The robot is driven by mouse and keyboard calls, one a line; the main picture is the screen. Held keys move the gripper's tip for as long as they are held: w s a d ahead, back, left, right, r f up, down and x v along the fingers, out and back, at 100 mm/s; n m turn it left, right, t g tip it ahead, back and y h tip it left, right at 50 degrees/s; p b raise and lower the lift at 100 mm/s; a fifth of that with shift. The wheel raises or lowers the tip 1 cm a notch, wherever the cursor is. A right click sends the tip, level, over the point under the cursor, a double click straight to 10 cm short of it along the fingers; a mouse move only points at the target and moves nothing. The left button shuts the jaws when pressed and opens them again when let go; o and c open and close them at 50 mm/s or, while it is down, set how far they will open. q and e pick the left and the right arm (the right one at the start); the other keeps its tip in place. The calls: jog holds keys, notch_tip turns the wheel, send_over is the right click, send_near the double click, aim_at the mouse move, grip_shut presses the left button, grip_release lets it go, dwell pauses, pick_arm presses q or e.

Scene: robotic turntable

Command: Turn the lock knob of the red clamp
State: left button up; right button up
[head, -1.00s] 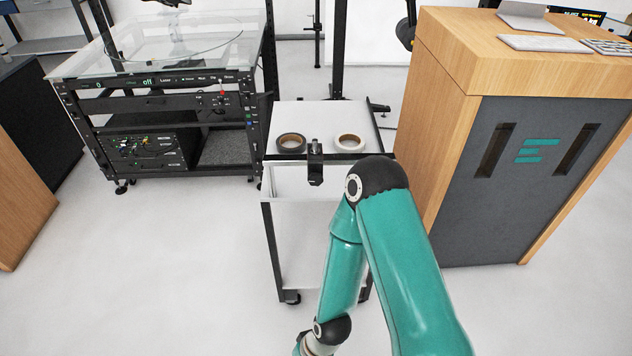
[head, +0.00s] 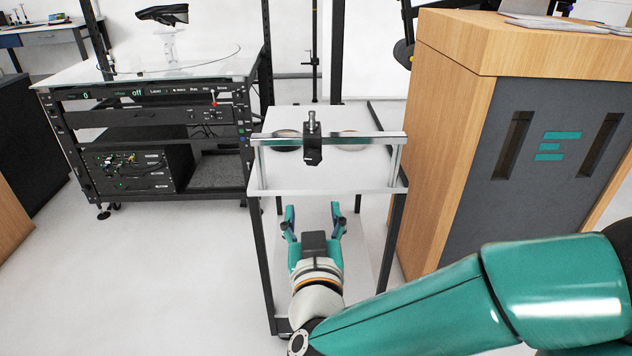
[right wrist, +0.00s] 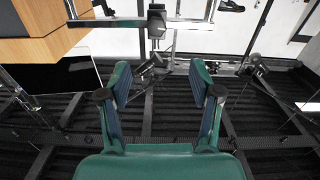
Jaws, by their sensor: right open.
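No clearly red clamp shows. A black clamp (head: 313,152) with a silver upright pin sits on the metal rail (head: 365,140) over the small cart. A black block on a rail, which looks like this clamp (right wrist: 156,24), also shows at the top of the right wrist view. My right gripper (head: 312,212) is open and empty, pointing away from me, in front of and below the clamp, apart from it. Its two teal fingers also show spread in the right wrist view (right wrist: 160,80). A lock knob cannot be told apart for sure. My left gripper is out of view.
The cart's white top (head: 350,178) is bare near its front edge. Two tape rolls lie partly behind the rail. A rack with a glass top (head: 100,70) stands left, with a small red part (head: 214,98) on its panel. A wooden cabinet (head: 440,110) stands close right.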

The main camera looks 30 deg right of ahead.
send_near(313, 160)
jog(key=x, duration=0.9)
jog(key=shift+w+d+b, duration=0.15)
jog(key=shift+b, duration=0.15)
jog(key=c, duration=1.1)
jog(key=shift+d, duration=0.2)
jog(key=shift+c, duration=0.3)
jog(key=shift+a, duration=0.25)
